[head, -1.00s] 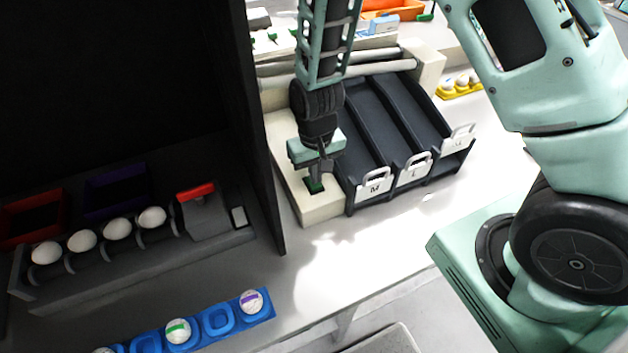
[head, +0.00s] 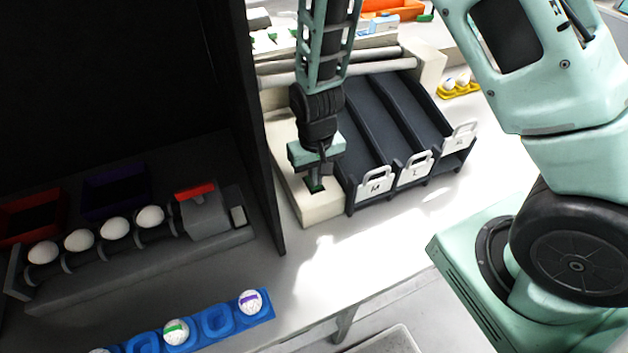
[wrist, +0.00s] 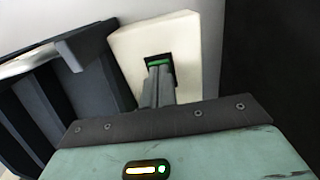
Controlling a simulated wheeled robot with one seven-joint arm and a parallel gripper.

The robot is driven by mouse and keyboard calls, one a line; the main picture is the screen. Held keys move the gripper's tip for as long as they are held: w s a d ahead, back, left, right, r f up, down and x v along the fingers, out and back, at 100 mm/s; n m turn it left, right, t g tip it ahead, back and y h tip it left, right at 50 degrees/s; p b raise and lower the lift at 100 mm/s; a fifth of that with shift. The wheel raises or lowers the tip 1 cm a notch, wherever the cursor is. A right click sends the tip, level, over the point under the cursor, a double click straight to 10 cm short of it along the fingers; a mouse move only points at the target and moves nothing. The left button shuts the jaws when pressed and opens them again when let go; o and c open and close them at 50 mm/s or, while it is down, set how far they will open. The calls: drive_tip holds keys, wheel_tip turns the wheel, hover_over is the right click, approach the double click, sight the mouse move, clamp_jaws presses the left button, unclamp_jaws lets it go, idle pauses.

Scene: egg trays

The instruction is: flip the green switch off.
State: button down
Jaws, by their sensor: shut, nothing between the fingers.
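The green switch (head: 315,187) sits in a dark slot near the front end of a cream-coloured housing (head: 322,210), left of the dark sorting lanes. In the wrist view the green switch (wrist: 158,60) shows as a green strip at the far end of the slot, just beyond my fingertips. My gripper (head: 316,178) points down at the switch, its fingers shut with nothing between them. In the wrist view my gripper's fingers (wrist: 159,72) are together and overlap the slot. They hide part of the switch, so I cannot tell whether they touch it or which way it is tilted.
Dark lanes with white tags (head: 376,182) stand right of the housing. A tall black panel (head: 262,150) rises close on its left. A grey egg rack (head: 140,255) with a red switch (head: 195,190) and a blue egg tray (head: 262,312) lie at left.

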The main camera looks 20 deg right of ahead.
drive_tip(key=shift+f, duration=0.3)
wheel_tip(320, 180, up, 7)
drive_tip(key=p, duration=0.5)
idle(0.5)
idle(0.5)
drive_tip(key=s+d+r+t, duration=0.1)
drive_tip(key=s+d+r, duration=0.2)
drive_tip(key=d+r, duration=0.45)
drive_tip(key=s+d+r+t, duration=0.2)
drive_tip(key=s+d+r, duration=0.15)
drive_tip(key=r, duration=0.75)
drive_tip(key=s+a+f+n+g+b, duration=0.1)
drive_tip(key=s+a+f+n+b, duration=0.3)
drive_tip(key=s+a, duration=0.2)
drive_tip(key=s+a+f+n+g+b, duration=0.2)
drive_tip(key=s+a+b, duration=0.3)
drive_tip(key=a, duration=0.6)
drive_tip(key=s+f+n, duration=0.1)
drive_tip(key=s, duration=0.1)
drive_tip(key=shift+s+a+f+n+y, duration=0.15)
drive_tip(key=shift+s+f+n+y, duration=0.15)
drive_tip(key=shift+f+n, duration=0.1)
